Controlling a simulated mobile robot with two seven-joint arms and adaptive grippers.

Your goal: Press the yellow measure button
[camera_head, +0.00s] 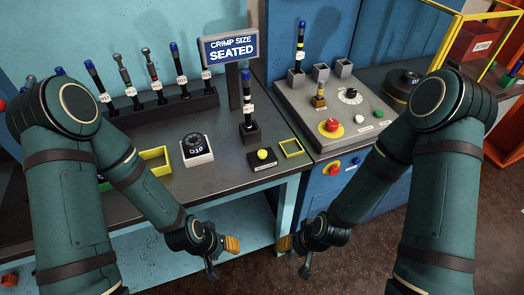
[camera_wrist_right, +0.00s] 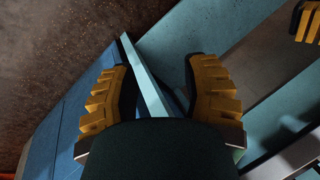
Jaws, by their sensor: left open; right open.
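The yellow measure button (camera_head: 262,153) sits on top of a small black box near the front edge of the grey bench. My left gripper (camera_head: 223,254) hangs in front of the bench, below and to the left of the button, open and empty. My right gripper (camera_head: 294,252) is also in front of the bench, below and to the right of the button. In the right wrist view its yellow-padded fingers (camera_wrist_right: 158,88) stand wide apart with nothing held between them. Part of my left gripper (camera_wrist_right: 307,22) shows at that view's top right corner. Neither gripper touches the button.
A sign (camera_head: 230,47) reading "CRIMP SIZE SEATED" stands behind a hose fitting upright in a black block (camera_head: 250,132). A control panel with a red knob (camera_head: 331,127) is at right.

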